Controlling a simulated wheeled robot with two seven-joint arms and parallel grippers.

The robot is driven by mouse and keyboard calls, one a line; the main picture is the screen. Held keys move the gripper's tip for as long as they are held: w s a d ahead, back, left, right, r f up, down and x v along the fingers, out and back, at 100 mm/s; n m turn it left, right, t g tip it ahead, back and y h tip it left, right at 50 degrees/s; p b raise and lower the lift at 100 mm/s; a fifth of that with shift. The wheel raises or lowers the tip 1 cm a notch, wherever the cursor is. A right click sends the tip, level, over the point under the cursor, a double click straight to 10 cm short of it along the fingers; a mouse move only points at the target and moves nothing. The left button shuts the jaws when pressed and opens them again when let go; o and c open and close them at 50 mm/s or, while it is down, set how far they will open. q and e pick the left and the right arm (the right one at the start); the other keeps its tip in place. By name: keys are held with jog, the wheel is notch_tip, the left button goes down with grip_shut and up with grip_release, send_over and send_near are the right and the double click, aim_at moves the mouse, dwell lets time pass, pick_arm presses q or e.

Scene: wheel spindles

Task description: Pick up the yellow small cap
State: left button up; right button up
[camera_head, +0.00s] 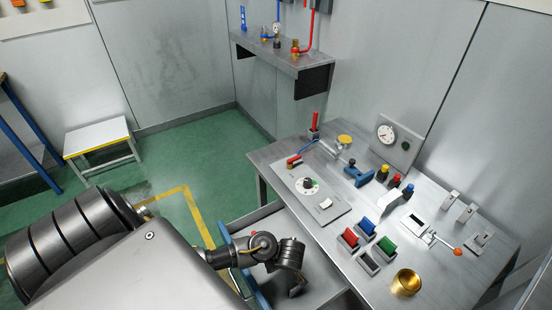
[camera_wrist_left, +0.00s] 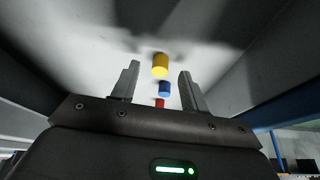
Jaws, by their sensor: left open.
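The yellow small cap (camera_wrist_left: 160,65) is a short cylinder in the left wrist view, on a pale grey surface between the two fingers. A blue cap (camera_wrist_left: 164,88) and a red cap (camera_wrist_left: 160,103) line up below it in that picture, the red one partly hidden by the gripper body. My left gripper (camera_wrist_left: 158,72) is open and empty, its fingers on either side of the yellow cap; contact does not show. My right gripper is not in view.
The workbench (camera_head: 268,158) carries a dial panel (camera_head: 325,200), red, blue and green blocks (camera_head: 387,249), a brass cup (camera_head: 406,283) and a row of coloured pegs (camera_head: 395,181). A wall shelf (camera_head: 278,55) is behind. Drawer walls rise near my left gripper.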

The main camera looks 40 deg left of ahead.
pick_arm(q)
jog(key=shift+x, duration=0.85)
jog(key=shift+c, duration=0.5)
grip_shut()
